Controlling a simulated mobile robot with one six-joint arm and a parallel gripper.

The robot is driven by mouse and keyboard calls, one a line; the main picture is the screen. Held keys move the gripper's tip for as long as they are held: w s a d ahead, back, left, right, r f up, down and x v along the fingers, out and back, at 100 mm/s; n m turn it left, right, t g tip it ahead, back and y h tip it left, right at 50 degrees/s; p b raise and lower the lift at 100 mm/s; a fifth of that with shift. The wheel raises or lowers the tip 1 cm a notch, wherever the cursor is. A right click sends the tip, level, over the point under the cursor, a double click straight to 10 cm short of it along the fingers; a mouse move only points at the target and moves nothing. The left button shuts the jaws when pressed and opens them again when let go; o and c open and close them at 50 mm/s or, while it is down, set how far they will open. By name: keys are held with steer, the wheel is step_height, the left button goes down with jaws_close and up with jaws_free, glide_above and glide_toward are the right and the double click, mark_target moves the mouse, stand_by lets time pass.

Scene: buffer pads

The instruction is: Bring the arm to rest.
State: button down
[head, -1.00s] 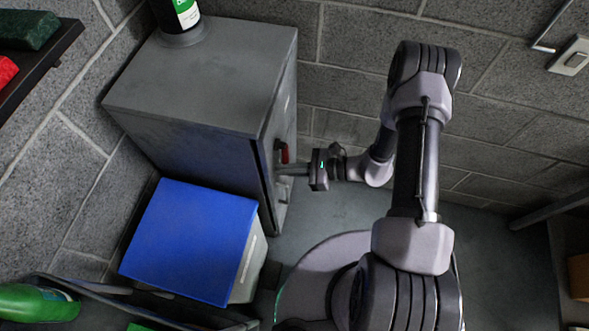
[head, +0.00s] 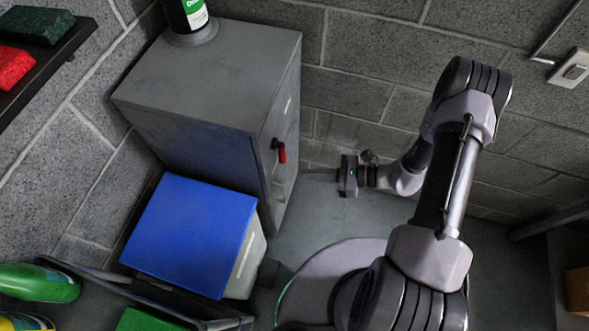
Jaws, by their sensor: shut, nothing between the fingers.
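My gripper (head: 343,175) hangs in free air to the right of the grey cabinet, in the head view. It is shut and empty; its small fingers are hard to make out. My arm rises from the base at lower right, bends at a high elbow, and comes down to the gripper. The grey cabinet (head: 205,75) stands against the block wall, with a red handle (head: 281,152) on its door. The door looks closed. A clear gap lies between the gripper and the handle.
A blue-lidded bin (head: 190,235) stands in front of the cabinet. A shelf with red (head: 12,68) and green (head: 36,24) pads is at upper left. Green and yellow bottles lie lower left. A wall switch (head: 574,68) is at upper right.

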step_height(320, 180, up, 21)
steer(key=s+d+n+g+h, duration=0.25)
steer(key=n+g+h, duration=0.2)
steer(key=n, duration=0.45)
steer(key=s+r+n+t+h, duration=0.3)
steer(key=s+r+h, duration=0.1)
steer(key=r, duration=0.4)
steer(key=s+r+n+t+h, duration=0.3)
steer(key=s+r, duration=0.3)
steer(key=r, duration=0.2)
steer(key=shift+s+n+t+h+p, duration=0.35)
steer(key=shift+s+n, duration=0.05)
steer(key=shift+n, duration=0.3)
